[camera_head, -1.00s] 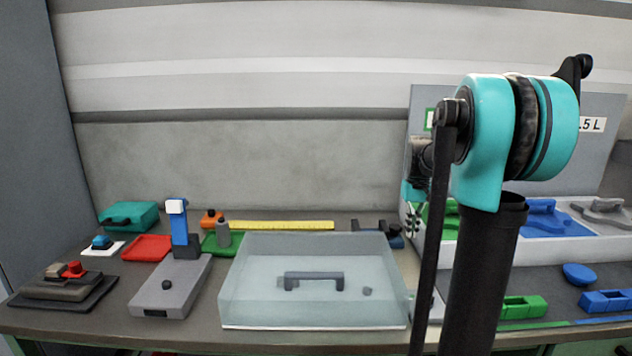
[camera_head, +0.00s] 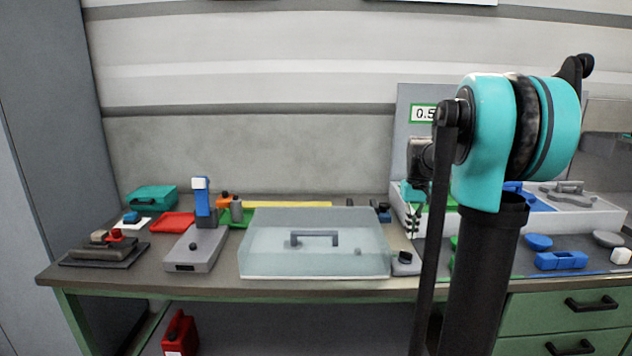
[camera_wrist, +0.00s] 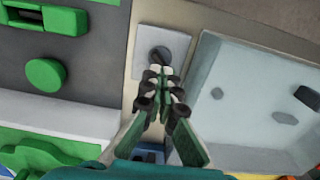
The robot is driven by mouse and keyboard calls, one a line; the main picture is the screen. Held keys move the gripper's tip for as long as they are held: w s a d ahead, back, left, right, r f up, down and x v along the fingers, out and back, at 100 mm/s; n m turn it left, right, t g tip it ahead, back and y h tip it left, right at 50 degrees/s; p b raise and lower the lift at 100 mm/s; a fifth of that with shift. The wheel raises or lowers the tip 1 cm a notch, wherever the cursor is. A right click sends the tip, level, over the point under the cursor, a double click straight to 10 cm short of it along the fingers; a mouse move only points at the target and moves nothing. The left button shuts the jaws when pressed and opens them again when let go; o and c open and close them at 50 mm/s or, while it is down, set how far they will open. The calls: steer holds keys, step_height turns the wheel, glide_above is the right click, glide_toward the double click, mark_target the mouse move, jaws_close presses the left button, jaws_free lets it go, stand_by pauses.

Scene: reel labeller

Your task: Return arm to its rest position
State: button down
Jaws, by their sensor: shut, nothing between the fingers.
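My arm stands folded at the right of the head view, its teal joint and dark column in front of the bench. My gripper (camera_head: 412,222) hangs beside it, partly hidden behind a dark arm link. In the wrist view my gripper (camera_wrist: 164,88) has its fingers together with nothing between them. It is over the bench, with a grey block with a dark knob (camera_wrist: 160,52) beyond the fingertips. That block also shows in the head view (camera_head: 404,266).
A clear lidded box (camera_head: 315,262) stands mid-bench, left of my gripper. A white bin tray (camera_head: 585,218) and blue parts (camera_head: 562,261) lie right. A grey device with a blue post (camera_head: 203,205) stands left.

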steer(key=s+a+f+t, duration=0.2)
steer(key=s+a+f, duration=0.3)
steer(key=s+f, duration=0.3)
steer(key=s+a+f+t, duration=0.2)
steer(key=s+a+f, duration=0.2)
steer(key=s+f, duration=0.4)
steer(key=s, duration=0.7)
steer(key=shift+s+a+f, duration=0.25)
steer(key=shift+a, duration=0.1)
